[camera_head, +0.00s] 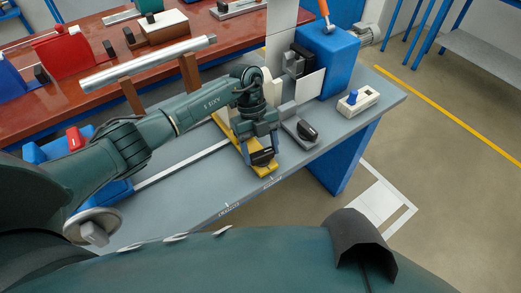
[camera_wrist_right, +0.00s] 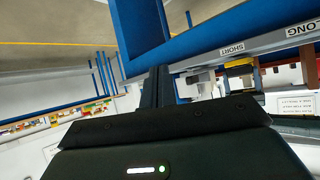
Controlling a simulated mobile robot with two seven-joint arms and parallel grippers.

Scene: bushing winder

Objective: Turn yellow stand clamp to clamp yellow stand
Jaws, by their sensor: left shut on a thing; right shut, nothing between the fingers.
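The yellow stand (camera_head: 243,148) stands on the grey bench top near its front edge, and a small part of it shows in the right wrist view (camera_wrist_right: 239,63). My left gripper (camera_head: 262,156) is low over the front end of the stand, shut on the dark stand clamp there. The gripper and wrist cover most of the clamp, so its angle cannot be told. My right gripper (camera_wrist_right: 158,88) shows in the right wrist view, with its fingers shut and empty, away from the stand.
The grey bench (camera_head: 190,195) has "SHORT" (camera_wrist_right: 232,50) and "LONG" labels on its front edge. A dark-topped clamp block (camera_head: 306,131) is right of the stand. A blue machine housing (camera_head: 328,60) and white switch box (camera_head: 357,102) are behind. A red-brown table (camera_head: 60,125) lies beyond.

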